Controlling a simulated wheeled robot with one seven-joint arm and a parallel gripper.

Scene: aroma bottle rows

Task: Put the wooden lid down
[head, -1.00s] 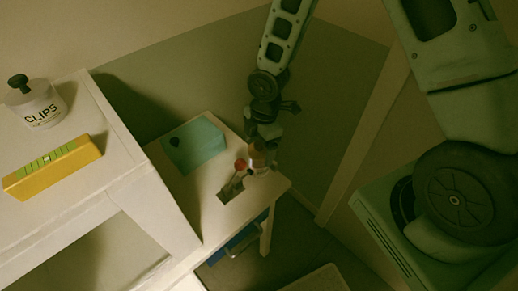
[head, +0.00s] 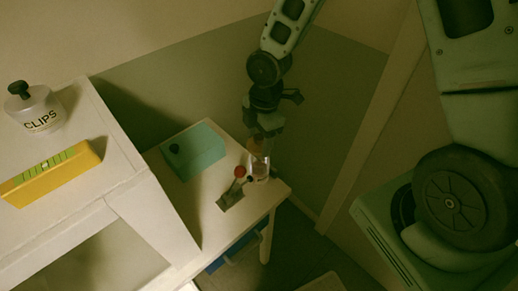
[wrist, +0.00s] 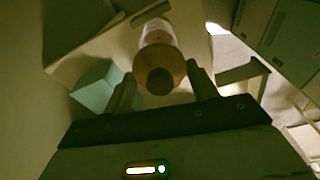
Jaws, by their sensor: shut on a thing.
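The wooden lid (head: 257,145) is orange-brown and round, at the right end of the low table. In the wrist view the lid (wrist: 178,72) sits between the fingertips, with a dark round middle facing the camera. My gripper (head: 263,131) is shut on it from above; its two dark fingers also flank the lid in the wrist view (wrist: 160,88). A small pale bottle (head: 260,168) stands upright below the lid, and it shows beyond the lid in the wrist view (wrist: 158,34). I cannot tell whether lid and bottle touch.
A red ball on a thin stem (head: 240,171) rises from a grey holder (head: 230,196) just left of the bottle. A teal box (head: 195,152) stands behind. A higher white shelf (head: 130,165) at left carries a CLIPS jar (head: 38,110) and a yellow level (head: 50,175).

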